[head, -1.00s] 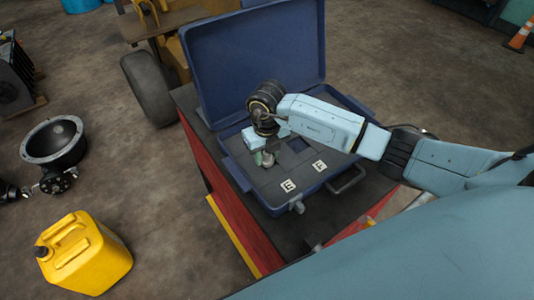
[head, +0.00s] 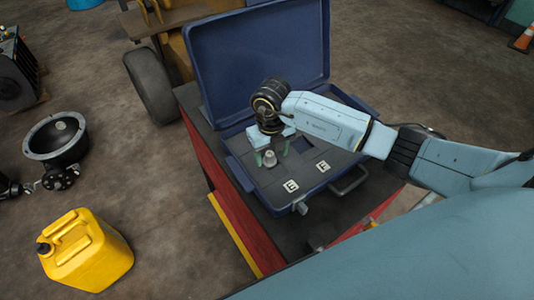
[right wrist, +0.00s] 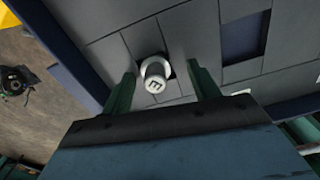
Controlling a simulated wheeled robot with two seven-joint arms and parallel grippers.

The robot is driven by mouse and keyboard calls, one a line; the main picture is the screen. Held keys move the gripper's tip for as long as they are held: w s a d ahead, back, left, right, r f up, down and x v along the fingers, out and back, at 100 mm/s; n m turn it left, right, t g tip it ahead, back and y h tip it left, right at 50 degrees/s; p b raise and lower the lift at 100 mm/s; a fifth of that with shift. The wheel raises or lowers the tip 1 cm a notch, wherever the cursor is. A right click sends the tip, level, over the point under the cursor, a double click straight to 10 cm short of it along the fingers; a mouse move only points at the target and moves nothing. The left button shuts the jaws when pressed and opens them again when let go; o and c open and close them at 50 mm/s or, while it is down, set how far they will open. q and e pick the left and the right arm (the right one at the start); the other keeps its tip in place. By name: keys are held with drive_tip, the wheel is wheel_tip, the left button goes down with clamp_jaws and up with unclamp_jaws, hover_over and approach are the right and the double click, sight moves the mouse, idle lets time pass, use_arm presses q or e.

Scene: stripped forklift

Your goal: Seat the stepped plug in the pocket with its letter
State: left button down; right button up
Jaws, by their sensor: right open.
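The grey stepped plug (head: 270,159) stands roughly upright on the grey insert (head: 262,180) of the open blue case. My left gripper is not in view.
The case lid (head: 258,55) stands open behind the insert. An empty dark pocket (right wrist: 241,38) shows in the right wrist view. The case rests on a red-sided bench (head: 228,185). A yellow jerrycan (head: 85,252) stands on the floor at left.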

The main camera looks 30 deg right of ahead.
wheel_tip(320, 180, up, 13)
drive_tip(key=a, duration=0.1)
drive_tip(key=shift+a, duration=0.1)
drive_tip(key=shift+s+f, duration=0.1)
idle(0.5)
